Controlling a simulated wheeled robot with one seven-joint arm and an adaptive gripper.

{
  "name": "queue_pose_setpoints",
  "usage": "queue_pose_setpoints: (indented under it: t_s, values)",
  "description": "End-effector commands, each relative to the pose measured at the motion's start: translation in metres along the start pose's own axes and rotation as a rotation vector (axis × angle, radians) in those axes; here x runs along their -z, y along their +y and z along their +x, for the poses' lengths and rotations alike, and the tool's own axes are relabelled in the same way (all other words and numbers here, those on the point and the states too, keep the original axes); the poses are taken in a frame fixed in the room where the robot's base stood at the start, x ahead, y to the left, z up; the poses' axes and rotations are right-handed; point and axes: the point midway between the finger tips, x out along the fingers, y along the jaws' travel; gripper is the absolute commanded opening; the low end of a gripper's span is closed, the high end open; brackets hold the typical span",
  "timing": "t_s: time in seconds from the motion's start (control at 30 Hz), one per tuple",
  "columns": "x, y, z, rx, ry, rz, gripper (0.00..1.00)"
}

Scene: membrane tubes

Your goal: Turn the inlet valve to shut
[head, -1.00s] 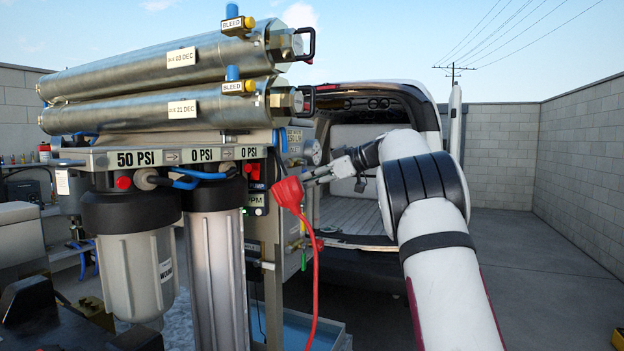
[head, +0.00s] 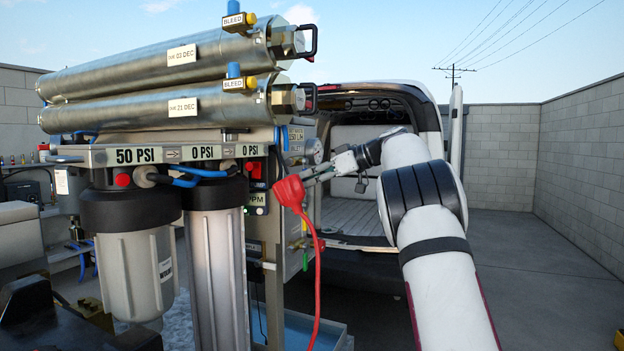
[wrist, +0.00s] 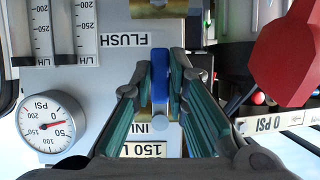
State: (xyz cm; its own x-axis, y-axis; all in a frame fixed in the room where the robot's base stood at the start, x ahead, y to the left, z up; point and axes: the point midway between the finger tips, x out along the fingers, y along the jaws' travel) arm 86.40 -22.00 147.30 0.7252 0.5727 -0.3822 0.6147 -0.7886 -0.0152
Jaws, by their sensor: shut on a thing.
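The inlet valve has a blue handle (wrist: 160,80), seen in the wrist view on the panel above a partly covered "INL" label (wrist: 152,127). It stands upright in that picture. My gripper (wrist: 160,88) is shut on this handle, with a teal-padded finger on each side of it. In the head view my gripper (head: 312,176) reaches to the right side of the filter rig, just behind a red thing. The valve handle cannot be made out there.
A red, cord-bearing thing (head: 290,192) hangs close beside the gripper; it also shows in the wrist view (wrist: 290,50). A PSI dial (wrist: 48,122) and flow tubes (wrist: 88,25) sit on the panel. Two black-topped filter housings (head: 138,265) stand left. Open floor (head: 520,270) lies right.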

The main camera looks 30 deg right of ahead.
Motion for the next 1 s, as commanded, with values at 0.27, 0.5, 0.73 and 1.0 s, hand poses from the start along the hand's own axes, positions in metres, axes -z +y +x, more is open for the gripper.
queue_pose_setpoints:
  t_s: [0.27,0.5,0.73,1.0]
  values:
    - [-0.001,0.000,0.000,0.002,-0.002,0.002,0.35]
    - [-0.001,0.000,-0.003,0.000,-0.001,0.001,0.35]
    - [-0.001,0.001,-0.037,-0.004,-0.001,0.001,0.35]
    - [-0.001,0.001,-0.090,-0.002,-0.001,0.001,0.35]
